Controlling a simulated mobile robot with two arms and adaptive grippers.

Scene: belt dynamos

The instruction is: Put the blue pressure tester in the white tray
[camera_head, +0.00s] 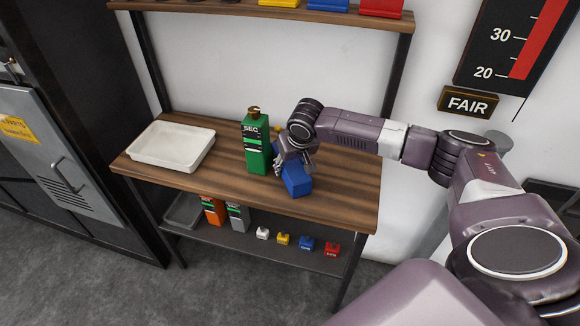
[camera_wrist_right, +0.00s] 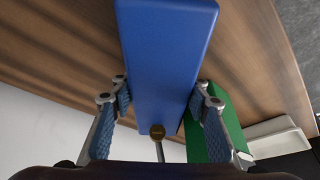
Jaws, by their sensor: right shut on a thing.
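The blue pressure tester (camera_head: 297,182) is a tall blue block, held by my right gripper (camera_head: 283,160) over the right half of the wooden tabletop. It looks tilted, and I cannot tell if its base touches the wood. In the right wrist view the blue tester (camera_wrist_right: 165,60) fills the space between the two fingers of the gripper (camera_wrist_right: 160,95), its brass fitting towards the palm. The white tray (camera_head: 170,145) is empty, at the left end of the tabletop; part of it shows in the wrist view (camera_wrist_right: 278,142). My left gripper is out of view.
A green tester (camera_head: 256,155) marked SEC stands between the tray and the blue tester, close to my gripper. The lower shelf (camera_head: 225,232) holds a grey tray, orange and grey testers and several small coloured blocks. An upper shelf (camera_head: 220,8) runs above. The front tabletop is clear.

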